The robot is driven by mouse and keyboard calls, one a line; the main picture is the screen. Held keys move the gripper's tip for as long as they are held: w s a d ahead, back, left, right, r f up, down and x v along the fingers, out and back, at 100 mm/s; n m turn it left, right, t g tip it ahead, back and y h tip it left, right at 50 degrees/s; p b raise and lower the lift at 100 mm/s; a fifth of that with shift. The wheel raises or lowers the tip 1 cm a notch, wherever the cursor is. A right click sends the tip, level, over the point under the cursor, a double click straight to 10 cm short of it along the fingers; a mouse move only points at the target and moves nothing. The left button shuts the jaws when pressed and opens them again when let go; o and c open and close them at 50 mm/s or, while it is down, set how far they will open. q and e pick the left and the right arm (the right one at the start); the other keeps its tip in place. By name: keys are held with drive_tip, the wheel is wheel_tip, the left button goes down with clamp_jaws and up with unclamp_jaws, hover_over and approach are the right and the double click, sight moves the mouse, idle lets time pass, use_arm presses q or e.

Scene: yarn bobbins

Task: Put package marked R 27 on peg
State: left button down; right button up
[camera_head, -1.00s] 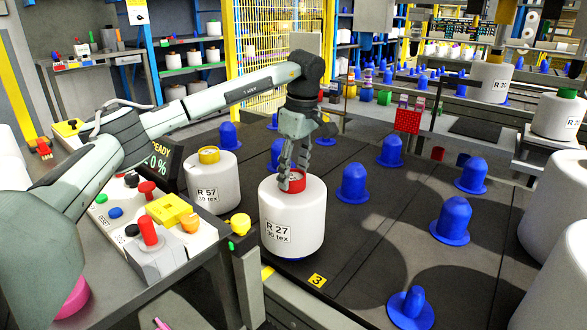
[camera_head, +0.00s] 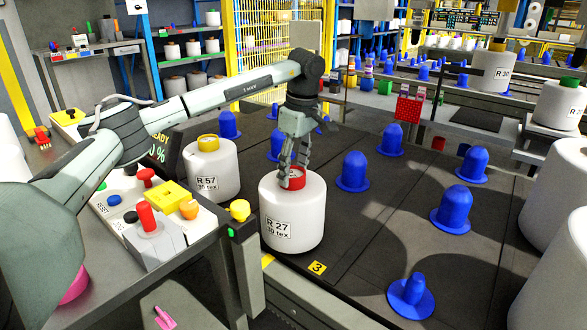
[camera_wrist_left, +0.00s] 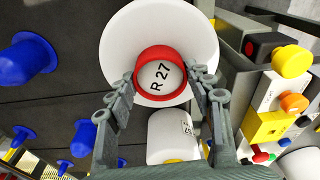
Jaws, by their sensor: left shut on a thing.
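The package marked R 27 (camera_head: 292,215) is a white bobbin with a red core top, upright at the front edge of the dark deck. My left gripper (camera_head: 293,172) points down from above and is shut on its red top. In the left wrist view the fingers (camera_wrist_left: 164,88) lie on either side of the red ring, and the package's label R 27 (camera_wrist_left: 160,77) shows inside it. The package stands where a peg's blue flange showed before; that peg is now hidden under it. My right gripper is not in view.
Package R 57 (camera_head: 212,165), with a yellow top, stands close behind left. Several bare blue pegs stand to the right, such as this peg (camera_head: 353,172) and a front one (camera_head: 411,299). A control panel (camera_head: 150,215) with buttons is at the left. A yellow-3 marker (camera_head: 317,268) lies in front.

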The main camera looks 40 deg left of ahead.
use_arm(q)
drive_tip(key=shift+f, duration=0.1)
idle(0.3)
drive_tip(key=c, duration=0.7)
unclamp_jaws()
drive_tip(key=shift+o, duration=0.7)
drive_tip(key=shift+s+f, duration=0.1)
drive_tip(key=shift+f, duration=0.1)
wheel_tip(320, 180, up, 12)
drive_tip(key=d, duration=0.1)
drive_tip(key=shift+d, duration=0.25)
